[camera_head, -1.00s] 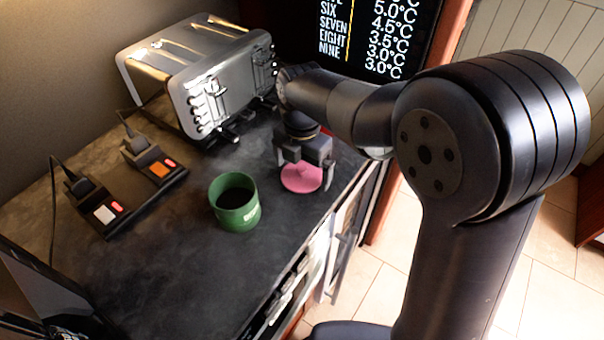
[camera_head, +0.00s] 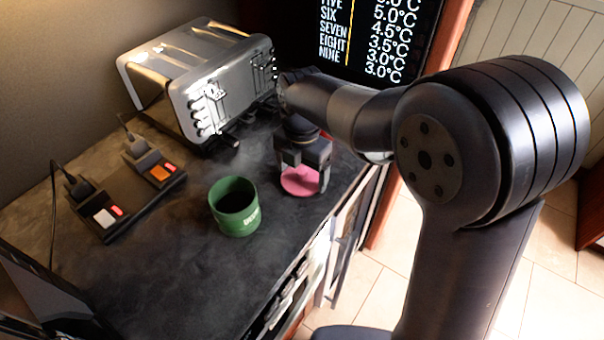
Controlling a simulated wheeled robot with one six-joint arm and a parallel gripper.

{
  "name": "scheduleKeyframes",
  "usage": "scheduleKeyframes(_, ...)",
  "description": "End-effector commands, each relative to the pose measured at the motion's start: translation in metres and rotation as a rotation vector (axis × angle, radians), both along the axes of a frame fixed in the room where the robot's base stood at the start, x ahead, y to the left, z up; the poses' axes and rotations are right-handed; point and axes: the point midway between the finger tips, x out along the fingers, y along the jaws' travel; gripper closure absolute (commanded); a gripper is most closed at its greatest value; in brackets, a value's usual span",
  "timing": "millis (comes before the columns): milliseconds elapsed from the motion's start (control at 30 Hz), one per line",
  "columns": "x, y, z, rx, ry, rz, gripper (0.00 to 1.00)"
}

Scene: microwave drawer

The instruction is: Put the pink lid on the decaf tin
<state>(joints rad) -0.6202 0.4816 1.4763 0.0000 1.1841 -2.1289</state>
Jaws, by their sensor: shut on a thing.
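The pink lid (camera_head: 300,183) is a flat round disc near the counter's right edge. My gripper (camera_head: 303,180) points down over it and is shut on the lid, with one finger at its left side and one at its right. I cannot tell whether the lid touches the counter. The green tin (camera_head: 234,207) stands upright and open-topped on the counter, to the left of and nearer than the lid, with a dark inside. Pale lettering shows at its right side, too small to read.
A chrome toaster (camera_head: 196,80) stands at the back, left of my arm. A dark switched socket block (camera_head: 130,195) with plugs and cables lies to the left. The dark counter (camera_head: 180,265) is clear in front of the tin and between tin and lid.

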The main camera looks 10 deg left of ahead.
Motion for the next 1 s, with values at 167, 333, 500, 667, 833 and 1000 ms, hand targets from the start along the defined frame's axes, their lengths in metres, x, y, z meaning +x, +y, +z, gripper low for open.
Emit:
scheduleKeyframes(167, 0.001, 0.001, 0.027, 0.003, -0.005, 0.000, 0.39)
scheduleKeyframes(333, 0.001, 0.001, 0.063, 0.003, -0.005, 0.000, 0.39)
scheduleKeyframes(500, 0.000, 0.001, 0.089, 0.002, -0.003, 0.001, 0.39)
scheduleKeyframes(667, -0.010, 0.013, 0.108, 0.000, 0.000, 0.010, 0.39)
scheduleKeyframes(833, -0.035, 0.041, 0.124, -0.001, 0.002, 0.027, 0.39)
scheduleKeyframes(1000, -0.068, 0.071, 0.137, -0.001, 0.002, 0.044, 0.39)
